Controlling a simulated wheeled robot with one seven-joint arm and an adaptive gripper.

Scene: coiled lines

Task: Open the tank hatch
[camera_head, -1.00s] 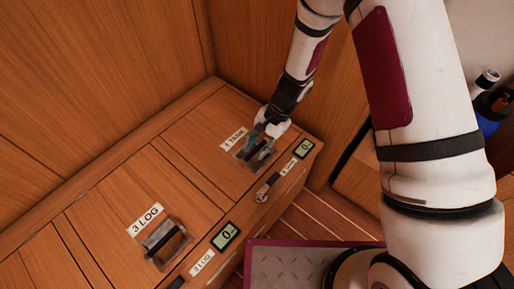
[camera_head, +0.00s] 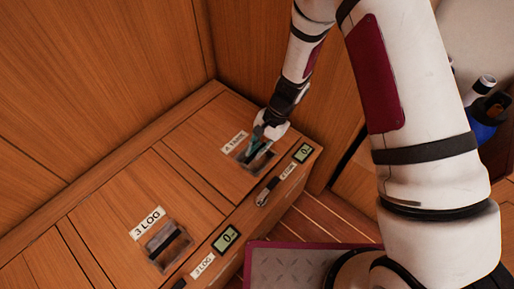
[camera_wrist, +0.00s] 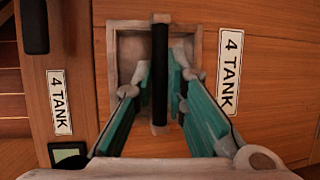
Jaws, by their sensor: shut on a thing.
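The tank hatch (camera_head: 205,150) is a wooden lid in the bench top, with a "4 TANK" label (camera_head: 234,142). It looks flat with the bench top. A recessed pull with a black bar (camera_wrist: 160,75) is set in it. My gripper (camera_wrist: 161,85) is shut on the bar, with one teal-lined finger on each side of it. In the head view my gripper (camera_head: 258,150) reaches down into the recess and partly hides the bar.
A second lid with a "3 LOG" label (camera_head: 148,224) and its own recessed pull (camera_head: 166,246) lies nearer on the left. Small displays (camera_head: 226,239) and a front latch (camera_head: 267,191) sit along the bench edge. Wooden walls stand behind and beside the bench.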

